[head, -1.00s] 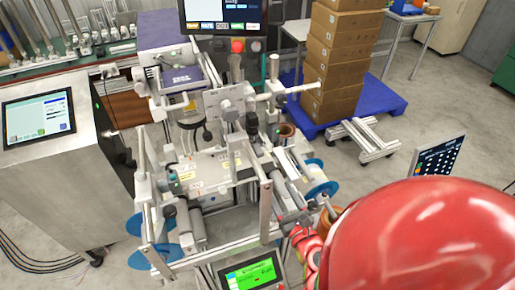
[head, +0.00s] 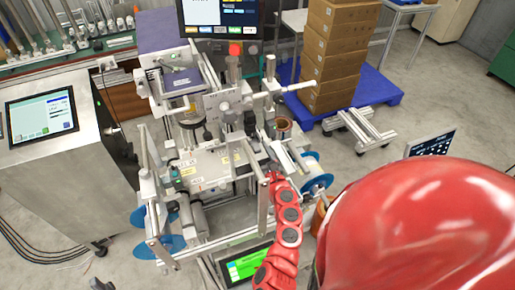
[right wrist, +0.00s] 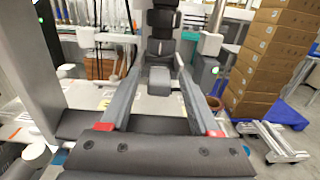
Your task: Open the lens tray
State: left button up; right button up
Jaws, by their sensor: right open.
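The lens tray cannot be told apart with certainty among the machine's parts. My right gripper shows in the right wrist view (right wrist: 158,62), its two grey fingers apart. A small grey block (right wrist: 159,80) lies in line with the gap between them, below a dark upright part (right wrist: 162,25); I see no grip on it. In the head view my red right arm reaches up to the front right of the machine (head: 215,165), and the gripper (head: 267,172) at its end is small and partly lost against the metal frame. My left gripper is not in view.
A metal cabinet with a screen (head: 42,115) stands at the left. Stacked cardboard boxes (head: 333,55) stand on a blue pallet (head: 385,90) behind right. Blue reels (head: 318,185) and frame bars crowd the machine. A green-lit screen (head: 245,265) is low in front.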

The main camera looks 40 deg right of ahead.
grip_shut()
dwell(0.3)
dwell(1.2)
